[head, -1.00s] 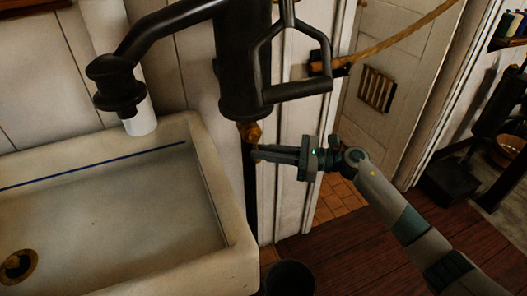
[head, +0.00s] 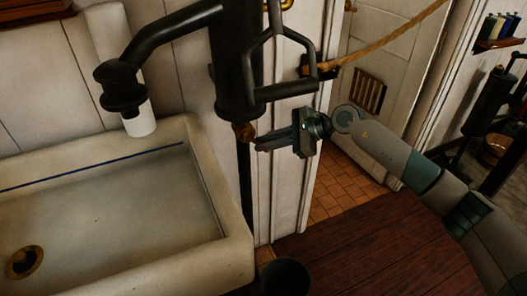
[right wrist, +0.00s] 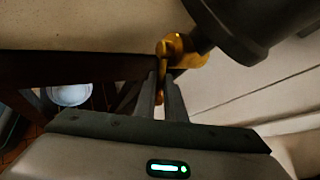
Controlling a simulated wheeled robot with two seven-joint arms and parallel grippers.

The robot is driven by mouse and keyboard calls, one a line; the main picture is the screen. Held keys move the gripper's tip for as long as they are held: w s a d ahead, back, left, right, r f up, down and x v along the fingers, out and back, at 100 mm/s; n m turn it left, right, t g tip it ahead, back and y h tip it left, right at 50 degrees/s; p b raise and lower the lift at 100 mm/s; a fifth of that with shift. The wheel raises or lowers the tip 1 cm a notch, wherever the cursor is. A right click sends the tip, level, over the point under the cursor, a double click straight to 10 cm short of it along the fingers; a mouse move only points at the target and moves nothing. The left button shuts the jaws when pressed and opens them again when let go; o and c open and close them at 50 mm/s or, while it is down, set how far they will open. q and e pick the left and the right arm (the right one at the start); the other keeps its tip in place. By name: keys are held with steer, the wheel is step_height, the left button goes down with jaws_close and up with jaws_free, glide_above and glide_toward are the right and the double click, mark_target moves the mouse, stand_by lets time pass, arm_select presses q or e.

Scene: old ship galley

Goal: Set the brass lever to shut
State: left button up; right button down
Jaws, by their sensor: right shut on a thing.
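The brass lever (right wrist: 165,72) is at the lower end of the black pump body (head: 237,70), beside the white sink. In the head view its brass fitting (head: 243,132) shows small and dark, and the lever's exact angle is hard to read there. My right gripper (head: 262,144) reaches in from the right, its fingers at the brass part. In the right wrist view the right gripper's fingers (right wrist: 161,100) are closed on the lever, with brass showing between and beyond them. My left gripper is not in view.
The white sink (head: 235,250) with a brass drain (head: 24,262) fills the left. The black spout (head: 165,35) and pump handle (head: 290,92) are above the gripper. A dark bucket (head: 286,277) stands below. A rope (head: 390,40) hangs across the doorway at right.

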steer(key=r+h, duration=0.1)
steer(key=r+n+h, duration=0.1)
steer(key=h, duration=0.1)
steer(key=shift+w+d, duration=0.15)
steer(key=shift+r+n+t+h+b, duration=0.1)
steer(key=shift+n+t+h+b, duration=0.2)
steer(key=shift+t+h+b, duration=0.1)
steer(key=shift+r+h, duration=0.15)
steer(key=shift+h, duration=0.25)
steer(key=shift+r+n+t+h+b, duration=0.4)
steer(key=shift+r+n+h+b, duration=0.1)
steer(key=shift+h+b, duration=0.5)
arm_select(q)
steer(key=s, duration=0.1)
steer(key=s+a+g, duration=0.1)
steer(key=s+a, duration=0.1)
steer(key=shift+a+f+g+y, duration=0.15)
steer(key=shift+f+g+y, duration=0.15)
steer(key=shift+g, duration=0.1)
arm_select(e)
steer(key=shift+r, duration=0.1)
steer(key=c, duration=2.1)
jaws_free()
